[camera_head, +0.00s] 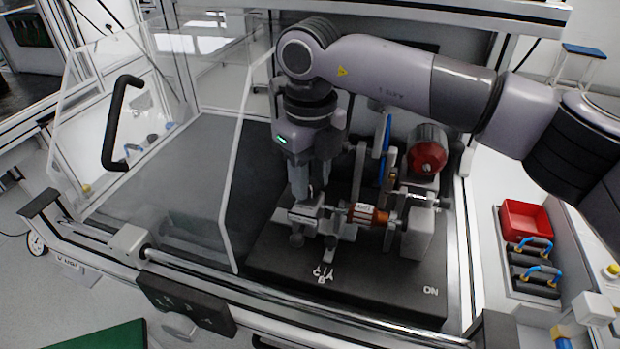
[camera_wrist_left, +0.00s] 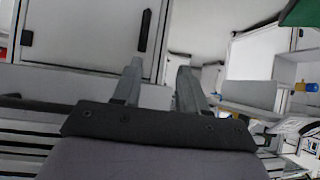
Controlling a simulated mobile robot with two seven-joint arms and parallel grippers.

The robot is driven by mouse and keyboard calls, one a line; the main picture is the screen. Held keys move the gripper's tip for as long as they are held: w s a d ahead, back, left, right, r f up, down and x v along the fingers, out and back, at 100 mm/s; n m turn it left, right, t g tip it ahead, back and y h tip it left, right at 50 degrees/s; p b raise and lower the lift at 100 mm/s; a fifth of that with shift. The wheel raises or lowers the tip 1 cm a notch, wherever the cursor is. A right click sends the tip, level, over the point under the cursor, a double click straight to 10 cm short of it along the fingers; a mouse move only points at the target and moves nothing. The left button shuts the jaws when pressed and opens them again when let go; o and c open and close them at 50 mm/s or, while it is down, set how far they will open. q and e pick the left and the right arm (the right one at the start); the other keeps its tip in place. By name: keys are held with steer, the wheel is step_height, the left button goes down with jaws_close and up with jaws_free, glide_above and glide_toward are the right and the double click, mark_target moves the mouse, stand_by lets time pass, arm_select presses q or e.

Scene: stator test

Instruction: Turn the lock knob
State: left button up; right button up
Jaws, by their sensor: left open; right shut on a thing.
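My right gripper (camera_head: 305,190) points down in the head view at the left end of the test fixture. It is shut on a small part there, which I take to be the lock knob; the fingers mostly hide it. Just below is a grey clamp block (camera_head: 305,213). An orange-and-silver rotor (camera_head: 367,215) lies level to the right of the block. My left gripper (camera_wrist_left: 158,80) shows only in the left wrist view. It is open and empty, with its fingers apart, away from the fixture.
The fixture stands on a black base plate (camera_head: 350,290) marked ON. A red motor (camera_head: 427,152) and blue wheel (camera_head: 383,150) rise behind the rotor. A clear cover with a black handle (camera_head: 112,125) is at left. A red bin (camera_head: 525,220) sits at right.

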steer(key=shift+n, duration=1.6)
steer(key=o, duration=1)
steer(key=shift+o, duration=0.2)
